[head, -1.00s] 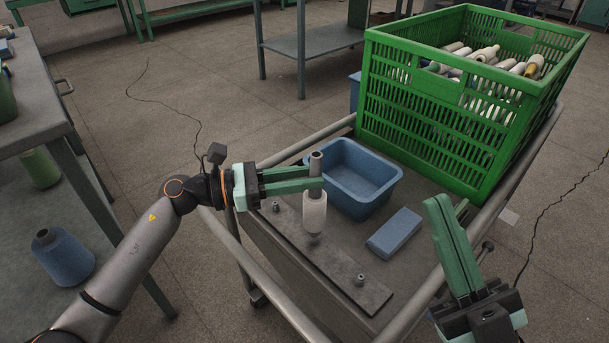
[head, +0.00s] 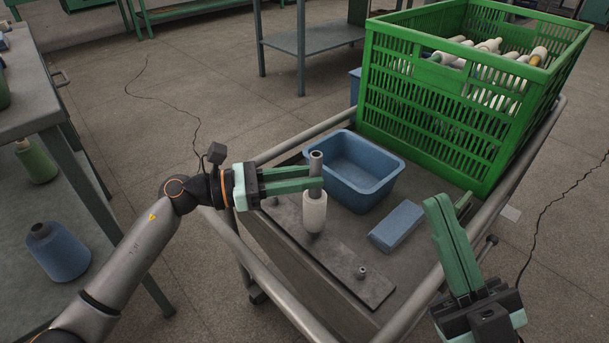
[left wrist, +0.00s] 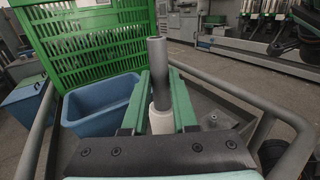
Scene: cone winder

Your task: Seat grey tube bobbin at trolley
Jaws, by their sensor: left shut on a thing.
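The grey tube bobbin (head: 314,213), a grey tube with a white yarn body, stands upright in my left gripper (head: 317,178). The gripper is shut on the bare tube above the yarn. The bobbin is over the dark plate (head: 338,265) on the trolley (head: 262,236); I cannot tell whether its lower end touches. The left wrist view shows the tube (left wrist: 157,65) between the fingers. One short peg (head: 361,272) on the plate is free at the near end, and another peg shows at the far end. My right gripper (head: 448,225) is at the right; its finger gap is unclear.
A blue bin (head: 355,170) and a blue block (head: 397,226) lie on the trolley beside the plate. A green crate (head: 440,110) with several bobbins stands at the back. Trolley rails (head: 290,295) edge the deck.

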